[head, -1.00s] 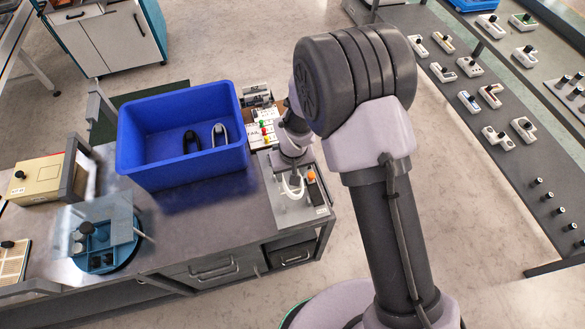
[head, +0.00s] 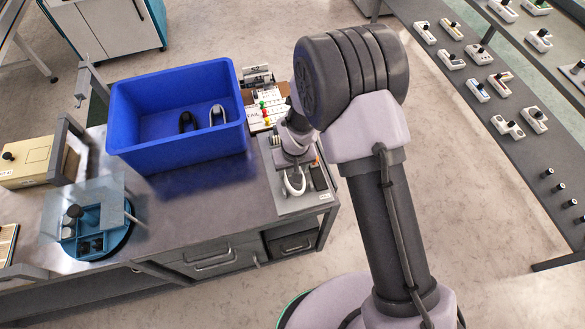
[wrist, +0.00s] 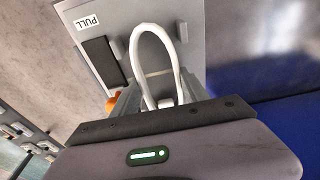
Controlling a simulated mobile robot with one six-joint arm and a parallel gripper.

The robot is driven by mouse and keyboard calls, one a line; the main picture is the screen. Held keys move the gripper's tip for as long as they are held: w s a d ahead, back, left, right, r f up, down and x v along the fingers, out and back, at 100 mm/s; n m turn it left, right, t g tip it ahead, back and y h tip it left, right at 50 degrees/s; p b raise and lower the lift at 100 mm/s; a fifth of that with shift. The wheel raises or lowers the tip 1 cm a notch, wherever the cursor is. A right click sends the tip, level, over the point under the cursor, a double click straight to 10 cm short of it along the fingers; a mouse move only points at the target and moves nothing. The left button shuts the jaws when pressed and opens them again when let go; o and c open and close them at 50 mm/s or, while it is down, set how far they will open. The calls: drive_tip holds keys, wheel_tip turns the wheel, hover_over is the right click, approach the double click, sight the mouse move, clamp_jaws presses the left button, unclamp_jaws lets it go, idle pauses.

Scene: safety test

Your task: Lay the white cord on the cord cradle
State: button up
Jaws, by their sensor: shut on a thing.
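The white cord (wrist: 146,50) is a loop standing out beyond my gripper (wrist: 150,98) in the wrist view. The gripper is shut on the cord's lower end; the fingertips are partly hidden behind its housing. In the head view the cord (head: 295,184) hangs below my gripper (head: 296,165), over a light grey plate (head: 292,207) at the bench's right end. The plate carries a dark pad (wrist: 103,62), small pale blocks and a PULL label. I cannot tell which part is the cord cradle, or whether the cord touches the plate.
A blue bin (head: 195,152) with two looped items inside stands left of the plate. An orange knob (wrist: 112,103) is close beside my gripper. A blue round fixture (head: 92,240) is at far left.

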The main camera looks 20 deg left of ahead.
drive_tip(key=o, duration=1.6)
wheel_tip(320, 180, up, 17)
drive_tip(key=s+d+p, duration=0.1)
drive_tip(key=s+p, duration=0.1)
drive_tip(key=p, duration=0.3)
drive_tip(key=shift+d+r, duration=0.2)
drive_tip(key=shift+d, duration=0.05)
